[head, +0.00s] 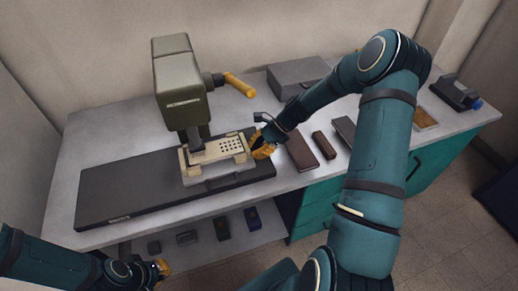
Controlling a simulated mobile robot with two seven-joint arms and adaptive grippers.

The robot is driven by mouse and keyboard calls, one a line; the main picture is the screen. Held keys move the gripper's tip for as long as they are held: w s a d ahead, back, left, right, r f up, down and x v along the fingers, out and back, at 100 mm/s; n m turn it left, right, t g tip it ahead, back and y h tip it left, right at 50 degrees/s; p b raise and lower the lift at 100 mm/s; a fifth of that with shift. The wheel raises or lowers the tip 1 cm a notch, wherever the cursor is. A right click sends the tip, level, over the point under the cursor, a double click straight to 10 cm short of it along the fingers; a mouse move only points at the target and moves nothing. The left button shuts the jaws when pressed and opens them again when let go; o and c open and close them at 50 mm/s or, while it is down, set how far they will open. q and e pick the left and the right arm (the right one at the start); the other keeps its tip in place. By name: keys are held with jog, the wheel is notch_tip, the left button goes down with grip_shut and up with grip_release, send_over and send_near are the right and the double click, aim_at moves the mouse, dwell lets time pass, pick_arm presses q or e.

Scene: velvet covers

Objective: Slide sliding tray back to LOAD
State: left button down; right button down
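The sliding tray (229,147) is a cream plate with rows of small holes. It sits towards the right end of a long dark base (125,193), in front of and partly under an olive-green press (181,85) with a yellow-handled lever (239,85). My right gripper (261,147) has yellow fingers and is at the tray's right end, touching or very close to it. The finger gap is hidden, so its grip is unclear. My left gripper (161,268) is low at the bottom left, in front of the table and away from the tray. Its fingers are too small to judge. No LOAD marking is legible.
A grey case (297,74) stands at the back. Brown books or blocks (301,153) lie right of the base, near my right arm. A dark device (455,93) is at the far right. Several small items (221,228) stand on a lower shelf. The base's left part is clear.

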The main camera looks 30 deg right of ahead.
aim_at(221, 156)
jog(key=w+a, duration=0.1)
jog(key=a, duration=0.3)
jog(key=w+a, duration=0.1)
jog(key=a, duration=0.3)
jog(key=w+a, duration=0.1)
jog(key=a, duration=0.4)
jog(key=shift+p, duration=0.4)
jog(key=shift+d, duration=0.1)
